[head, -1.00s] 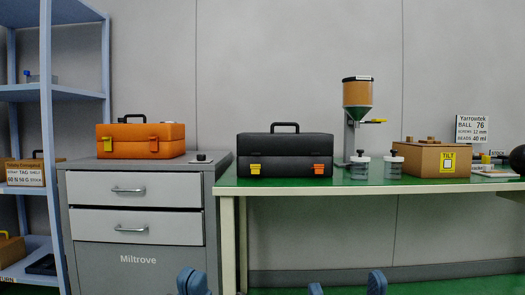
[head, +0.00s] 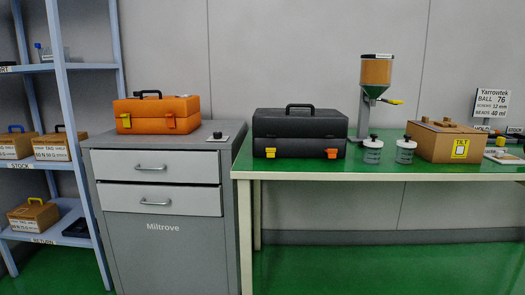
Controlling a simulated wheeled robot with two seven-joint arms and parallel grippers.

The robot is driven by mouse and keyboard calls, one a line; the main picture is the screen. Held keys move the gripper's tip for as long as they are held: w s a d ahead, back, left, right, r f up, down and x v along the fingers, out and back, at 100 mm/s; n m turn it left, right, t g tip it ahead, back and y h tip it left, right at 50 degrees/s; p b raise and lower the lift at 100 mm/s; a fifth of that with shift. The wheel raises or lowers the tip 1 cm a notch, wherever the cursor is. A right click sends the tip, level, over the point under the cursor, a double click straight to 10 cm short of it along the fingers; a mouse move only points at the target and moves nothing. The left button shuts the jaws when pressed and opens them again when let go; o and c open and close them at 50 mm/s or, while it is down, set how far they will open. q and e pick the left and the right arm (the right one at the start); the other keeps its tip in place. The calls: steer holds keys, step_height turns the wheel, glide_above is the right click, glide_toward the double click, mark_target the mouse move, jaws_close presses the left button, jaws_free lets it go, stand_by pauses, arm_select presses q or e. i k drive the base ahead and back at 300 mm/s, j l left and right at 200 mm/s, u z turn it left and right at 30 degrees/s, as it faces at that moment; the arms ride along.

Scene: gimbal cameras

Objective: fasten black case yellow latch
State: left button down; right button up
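The black case (head: 300,136) stands upright on the left end of the green table, its lid down and its handle on top. Its yellow latch (head: 270,152) is at the lower left of the front face. An orange latch (head: 332,153) is at the lower right of the same face. The latches are too small to tell whether either is fastened. Neither of my grippers shows in the head view now.
The green table (head: 450,173) also holds a hopper (head: 377,77) on a stand, two jars (head: 372,150) and a cardboard box (head: 445,140). An orange case (head: 157,113) sits on the grey cabinet (head: 165,238) at left. Shelves (head: 90,67) stand far left. The green floor before the table is clear.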

mark_target(270, 152)
steer(key=j, duration=1.65)
